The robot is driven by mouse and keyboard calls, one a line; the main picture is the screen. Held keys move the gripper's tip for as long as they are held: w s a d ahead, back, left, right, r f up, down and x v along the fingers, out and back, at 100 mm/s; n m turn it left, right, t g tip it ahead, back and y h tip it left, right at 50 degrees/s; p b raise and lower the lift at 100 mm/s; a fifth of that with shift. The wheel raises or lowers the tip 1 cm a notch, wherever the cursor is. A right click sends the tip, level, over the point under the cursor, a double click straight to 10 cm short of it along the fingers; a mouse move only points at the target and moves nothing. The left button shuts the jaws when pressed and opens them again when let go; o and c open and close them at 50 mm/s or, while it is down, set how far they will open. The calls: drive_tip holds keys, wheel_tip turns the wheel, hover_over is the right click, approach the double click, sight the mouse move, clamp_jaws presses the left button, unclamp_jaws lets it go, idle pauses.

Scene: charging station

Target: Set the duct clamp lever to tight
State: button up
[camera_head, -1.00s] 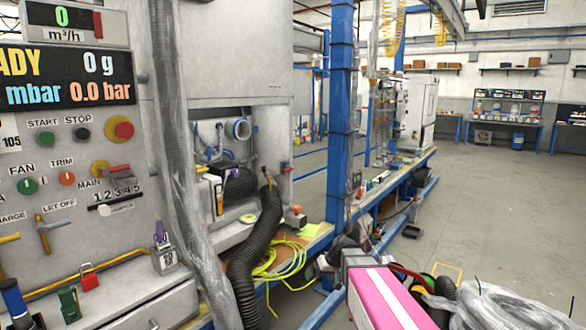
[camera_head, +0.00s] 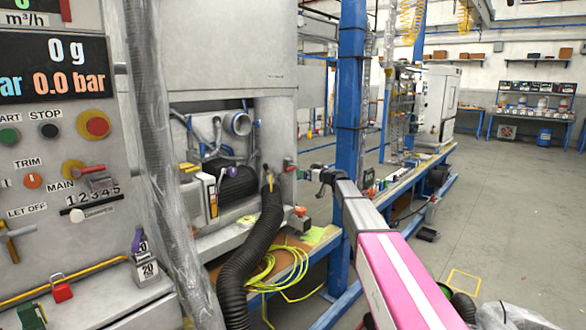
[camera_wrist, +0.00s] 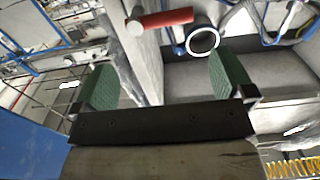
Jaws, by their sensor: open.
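A small red lever (camera_head: 290,165) sticks out at the right edge of the cabinet opening, beside the top of the black corrugated duct (camera_head: 262,235). In the wrist view a red handle (camera_wrist: 168,19) with a pale round end stands beyond the fingers, apart from them. It is probably the same lever, and I take it as the clamp lever, but no label confirms this. A yellow piece (camera_head: 270,182) sits at the duct's top end. My gripper (camera_head: 308,173) is just right of the red lever, and its green-padded fingers in the wrist view (camera_wrist: 162,70) are open and empty.
The cabinet's control panel (camera_head: 60,150) is at the left, with a plastic-wrapped hose (camera_head: 160,170) in front. A yellow-green cable (camera_head: 275,270) lies coiled on the bench. A blue post (camera_head: 351,110) stands behind my arm.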

sight(293, 167)
drive_tip(key=x, duration=0.9)
drive_tip(key=shift+w+a, duration=0.25)
drive_tip(key=c, duration=0.9)
